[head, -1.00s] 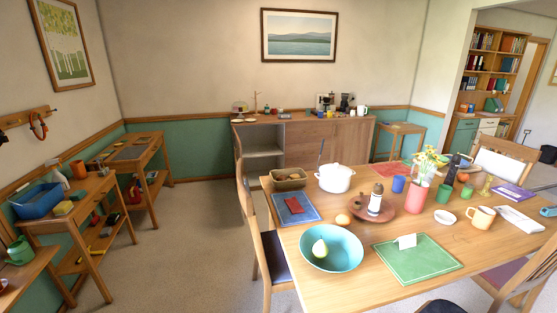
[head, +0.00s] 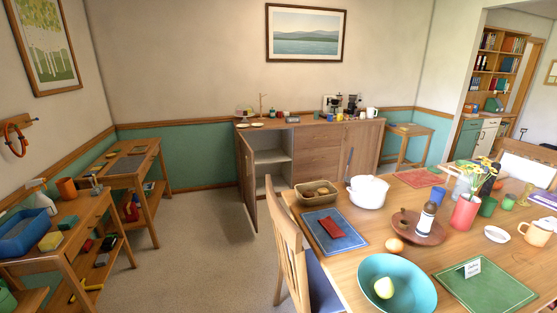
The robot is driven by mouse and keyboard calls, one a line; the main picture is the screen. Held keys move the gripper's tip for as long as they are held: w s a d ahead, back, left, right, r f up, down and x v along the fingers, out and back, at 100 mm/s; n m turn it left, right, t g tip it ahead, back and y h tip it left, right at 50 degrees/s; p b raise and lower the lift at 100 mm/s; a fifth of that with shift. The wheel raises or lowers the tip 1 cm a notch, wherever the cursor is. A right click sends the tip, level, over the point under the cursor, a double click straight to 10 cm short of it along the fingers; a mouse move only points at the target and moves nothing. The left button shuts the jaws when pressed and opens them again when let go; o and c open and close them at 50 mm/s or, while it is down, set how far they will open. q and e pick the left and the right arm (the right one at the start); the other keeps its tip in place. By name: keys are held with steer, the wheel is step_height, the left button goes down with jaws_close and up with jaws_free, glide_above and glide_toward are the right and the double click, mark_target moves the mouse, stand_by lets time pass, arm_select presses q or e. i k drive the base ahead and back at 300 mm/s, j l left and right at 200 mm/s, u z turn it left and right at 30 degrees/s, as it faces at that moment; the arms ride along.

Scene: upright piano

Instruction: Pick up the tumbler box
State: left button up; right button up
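I cannot pick out a tumbler box in the head view. The sideboard (head: 330,148) against the back wall has its left door (head: 247,180) standing open, and the shelf compartment (head: 268,160) behind it looks empty in the part I see. Neither of my grippers is in the picture.
The dining table (head: 345,265) fills the lower right, with a turquoise bowl (head: 415,283), white pot (head: 367,190) and basket (head: 316,197). A chair (head: 290,245) stands at its left side. Workbenches (head: 75,225) line the left wall. The carpet (head: 195,240) between is clear.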

mark_target(290, 120)
steer(key=i+j, duration=0.15)
steer(key=j, duration=0.15)
steer(key=i+j, duration=0.1)
steer(key=j, duration=0.25)
steer(key=i+j, duration=0.15)
steer(key=j, duration=0.15)
steer(key=i+j+z, duration=0.1)
steer(key=j, duration=0.25)
steer(key=i+j, duration=0.65)
steer(key=j, duration=0.2)
steer(key=i+j+z, duration=0.1)
steer(key=i+j, duration=0.3)
steer(key=i, duration=0.25)
steer(key=i+j, duration=0.4)
steer(key=i, duration=0.2)
steer(key=i+j+z, duration=0.15)
steer(key=i+j, duration=0.3)
steer(key=i, duration=0.15)
